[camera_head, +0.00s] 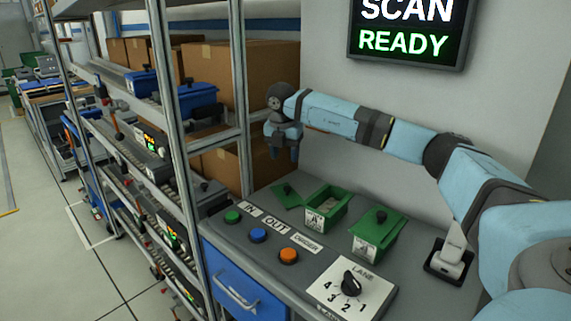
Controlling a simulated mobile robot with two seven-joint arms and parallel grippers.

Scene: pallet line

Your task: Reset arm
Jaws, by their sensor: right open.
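My right arm reaches in from the right across the back of the grey bench. Its gripper (284,150) points down above the bench's back left, near the shelf post. It is open and apart from the bench top, with nothing seen between its fingers. Below and right of it stands an open green box (326,211), with a green lid (287,196) lying to its left. A second green box (374,236) has its knobbed lid on. My left gripper is not in view.
The bench front holds green, blue and orange buttons (289,256) and a lane dial (351,285). A scanner (449,258) sits in a dark holder at the right. A metal shelf rack (174,130) with blue bins (198,100) and cardboard boxes (220,75) stands left. A "SCAN READY" screen (410,32) hangs above.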

